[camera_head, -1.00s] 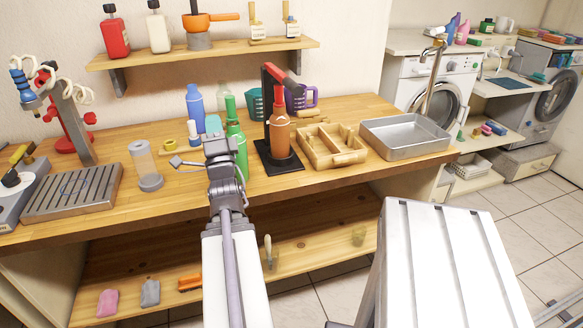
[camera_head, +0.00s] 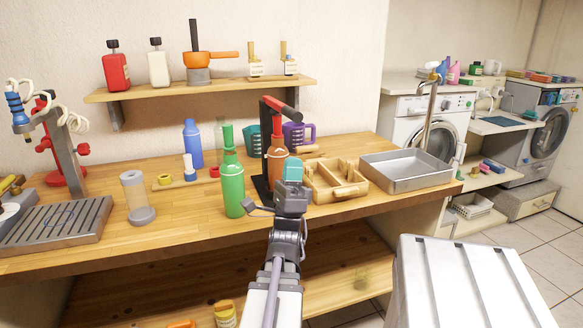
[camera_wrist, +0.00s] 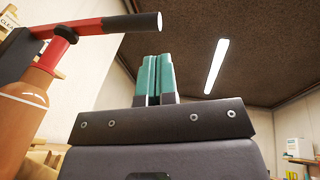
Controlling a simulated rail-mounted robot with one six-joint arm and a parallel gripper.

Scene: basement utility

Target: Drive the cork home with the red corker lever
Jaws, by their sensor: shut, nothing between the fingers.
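The corker is a black stand (camera_head: 261,190) with a red lever (camera_head: 279,104) tipped in black, raised at the top. I cannot make out the cork. My gripper (camera_head: 292,168) is in front of the corker, below lever height. In the wrist view its teal fingertips (camera_wrist: 157,75) are together, empty, and apart from the lever.
A green bottle (camera_head: 233,184) stands close left of my gripper. A wooden crate (camera_head: 338,190) and a metal tray (camera_head: 408,183) lie to the right. A shelf (camera_head: 200,90) hangs on the wall behind.

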